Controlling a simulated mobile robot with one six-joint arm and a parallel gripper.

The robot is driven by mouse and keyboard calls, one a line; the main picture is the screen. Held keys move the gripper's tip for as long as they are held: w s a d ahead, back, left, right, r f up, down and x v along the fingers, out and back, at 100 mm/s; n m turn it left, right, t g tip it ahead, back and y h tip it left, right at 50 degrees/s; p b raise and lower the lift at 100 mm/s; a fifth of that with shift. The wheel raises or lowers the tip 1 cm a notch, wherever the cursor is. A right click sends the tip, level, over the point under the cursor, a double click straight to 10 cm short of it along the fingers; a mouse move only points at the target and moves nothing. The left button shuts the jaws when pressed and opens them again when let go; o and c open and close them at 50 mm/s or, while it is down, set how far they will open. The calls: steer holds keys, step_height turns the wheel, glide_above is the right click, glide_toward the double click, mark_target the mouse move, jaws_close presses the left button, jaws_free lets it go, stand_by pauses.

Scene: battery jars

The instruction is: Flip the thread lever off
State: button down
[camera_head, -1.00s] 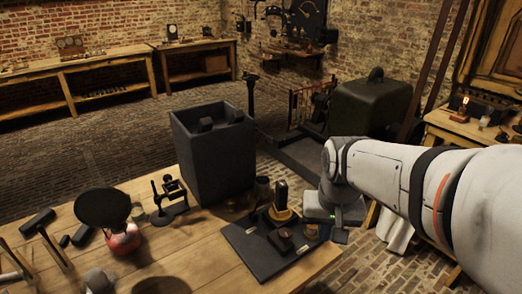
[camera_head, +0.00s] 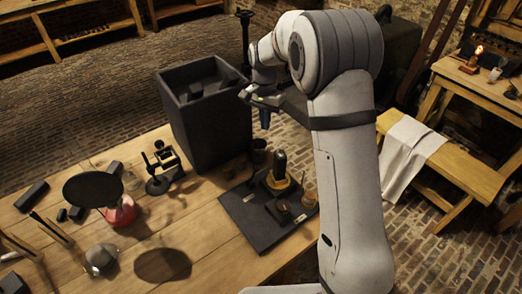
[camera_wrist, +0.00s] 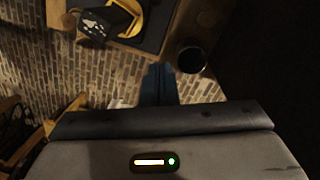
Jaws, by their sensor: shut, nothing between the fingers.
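A dark board (camera_head: 238,210) lies on the wooden table and bears a black upright piece on a yellow ring base (camera_head: 280,172). That piece also shows at the top of the wrist view (camera_wrist: 108,22). I cannot pick out for certain which part is the thread lever. My gripper (camera_head: 265,122) is above and behind the board, near the grey bin, touching nothing that I can see. In the wrist view its blue-grey fingers (camera_wrist: 158,84) are together and empty, with brick floor behind them.
A large dark grey bin (camera_head: 212,135) stands left of my gripper. A dark round jar (camera_wrist: 192,58) is near the fingertips in the wrist view. A black disc on a red base (camera_head: 95,188) and a small black stand (camera_head: 163,168) are further left. A bench with white cloth (camera_head: 408,150) is right.

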steer(key=shift+d, duration=0.1)
steer(key=s+a+f+p, duration=0.2)
steer(key=s+f+p, duration=0.1)
steer(key=f, duration=0.7)
steer(key=shift+s+f, duration=0.3)
steer(key=shift+s, duration=0.45)
